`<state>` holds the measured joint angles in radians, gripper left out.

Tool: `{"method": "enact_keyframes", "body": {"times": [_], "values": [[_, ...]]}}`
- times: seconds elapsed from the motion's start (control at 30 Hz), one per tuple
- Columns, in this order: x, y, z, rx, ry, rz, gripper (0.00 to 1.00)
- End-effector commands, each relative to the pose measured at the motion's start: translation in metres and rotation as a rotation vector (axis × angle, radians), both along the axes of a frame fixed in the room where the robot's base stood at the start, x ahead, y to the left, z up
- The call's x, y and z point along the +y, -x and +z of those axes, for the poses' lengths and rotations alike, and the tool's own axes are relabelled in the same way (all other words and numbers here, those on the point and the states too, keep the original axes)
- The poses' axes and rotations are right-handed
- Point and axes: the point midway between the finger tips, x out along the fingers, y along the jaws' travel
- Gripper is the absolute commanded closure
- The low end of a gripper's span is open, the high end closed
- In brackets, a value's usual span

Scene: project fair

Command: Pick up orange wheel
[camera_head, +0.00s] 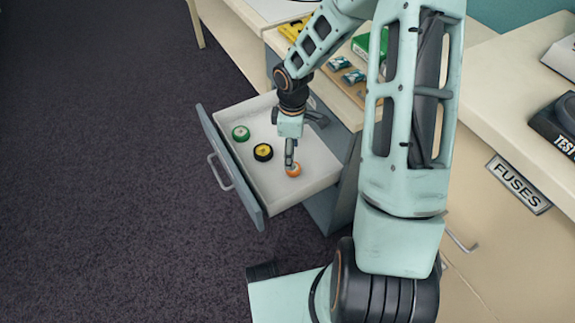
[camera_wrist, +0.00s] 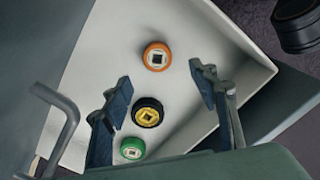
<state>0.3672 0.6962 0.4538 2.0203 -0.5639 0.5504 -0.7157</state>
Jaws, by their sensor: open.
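The orange wheel (camera_head: 293,170) lies in the white open drawer (camera_head: 318,172), near its front right part in the head view. My gripper (camera_head: 290,160) is over the drawer, and its fingers partly cover the wheel in that view. In the wrist view the orange wheel (camera_wrist: 157,56) lies beyond the fingertips, roughly midway between their lines. My gripper (camera_wrist: 165,85) is open there with nothing between the fingertips at the orange wheel. A black-and-yellow wheel (camera_wrist: 148,112) and a green wheel (camera_wrist: 132,148) appear between the fingers, lower in the view. I cannot tell the height above the drawer floor.
The drawer's grey front (camera_head: 232,170) with a handle (camera_head: 220,172) faces the dark carpet. Drawer walls surround the wheels. A desk with blue packets (camera_head: 340,63) and a green box (camera_head: 362,45) stands behind. A counter with a FUSES label (camera_head: 518,184) is right. The carpet at left is clear.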

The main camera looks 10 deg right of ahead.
Motion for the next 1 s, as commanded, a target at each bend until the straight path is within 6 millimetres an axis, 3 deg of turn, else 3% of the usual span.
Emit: {"method": "enact_keyframes", "body": {"times": [0.6, 0.87, 1.0], "values": [[-0.006, 0.0, -0.073, -0.001, 0.001, -0.007, 0.46], [-0.006, -0.001, -0.073, -0.001, 0.002, -0.006, 0.47], [-0.006, -0.001, -0.073, -0.001, 0.002, -0.006, 0.62]]}}
